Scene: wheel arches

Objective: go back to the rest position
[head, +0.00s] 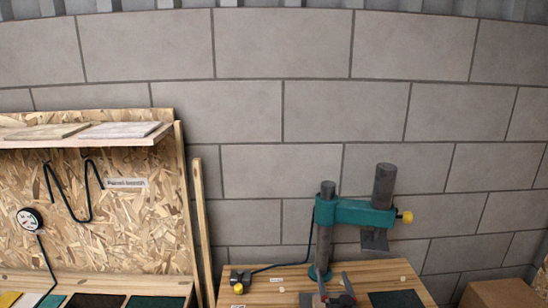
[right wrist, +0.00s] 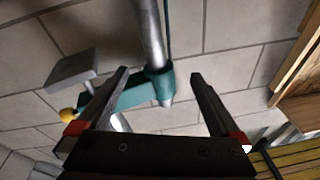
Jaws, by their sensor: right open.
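My right gripper (head: 333,283) shows at the bottom edge of the head view, low in front of a teal stand (head: 352,212) with grey posts. Its two fingers are apart in the right wrist view (right wrist: 158,74), with nothing held between the tips. The teal stand also shows in the right wrist view (right wrist: 130,93), beyond the fingers; I cannot tell the exact gap. My left gripper is not in view.
A wooden bench (head: 262,284) carries the stand, a dark small part (head: 240,277) and a dark plate (head: 395,299). A chipboard panel (head: 140,220) with a shelf (head: 95,133) stands left. A cardboard box (head: 498,293) is at right. The block wall behind is bare.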

